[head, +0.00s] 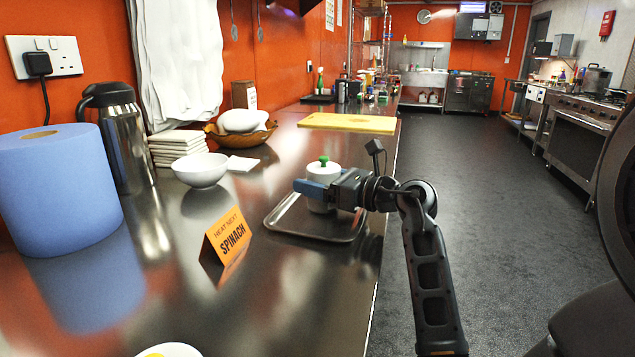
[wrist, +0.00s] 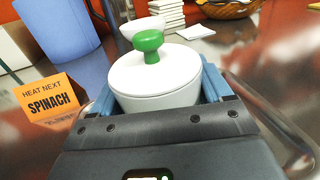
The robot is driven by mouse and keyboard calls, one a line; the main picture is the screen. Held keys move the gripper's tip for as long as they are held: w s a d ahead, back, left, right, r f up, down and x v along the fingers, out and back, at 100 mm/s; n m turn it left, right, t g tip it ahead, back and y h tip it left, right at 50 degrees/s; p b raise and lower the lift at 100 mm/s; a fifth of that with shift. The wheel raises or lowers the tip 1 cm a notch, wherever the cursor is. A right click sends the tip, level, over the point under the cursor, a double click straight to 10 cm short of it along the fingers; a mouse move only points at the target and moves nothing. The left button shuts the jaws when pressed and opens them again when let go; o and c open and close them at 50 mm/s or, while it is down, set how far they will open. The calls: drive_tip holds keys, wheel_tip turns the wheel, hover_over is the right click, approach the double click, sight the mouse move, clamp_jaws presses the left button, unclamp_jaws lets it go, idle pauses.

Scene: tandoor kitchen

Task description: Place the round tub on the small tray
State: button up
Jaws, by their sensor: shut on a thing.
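The round tub (head: 322,174) is white with a lid and a green knob. It is upright between the fingers of my gripper (head: 318,190), which is shut on it. In the wrist view the tub (wrist: 155,80) fills the space between the two blue fingers. The small tray (head: 285,222) is a shallow metal tray on the steel counter, and the tub is over it. I cannot tell whether the tub's base touches the tray, because my gripper hides part of it. The tray's rim also shows at the right of the wrist view (wrist: 275,112).
An orange SPINACH card (head: 228,240) stands left of the tray. A white bowl (head: 201,169), a blue paper roll (head: 58,190), a steel flask (head: 122,140) and a wicker basket (head: 262,136) stand further left and back. A yellow board (head: 347,123) lies behind. The counter's front is mostly clear.

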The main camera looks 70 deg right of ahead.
drive_tip(key=shift+f, duration=0.1)
drive_tip(key=o, duration=1.3)
drive_tip(key=shift+s+r, duration=0.1)
drive_tip(key=shift+r, duration=0.1)
drive_tip(key=s, duration=0.4)
drive_tip(key=s+a, duration=0.1)
drive_tip(key=s, duration=0.2)
drive_tip(key=s+a, duration=0.1)
drive_tip(key=s, duration=0.3)
drive_tip(key=shift+s+a, duration=0.1)
drive_tip(key=shift+s, duration=0.2)
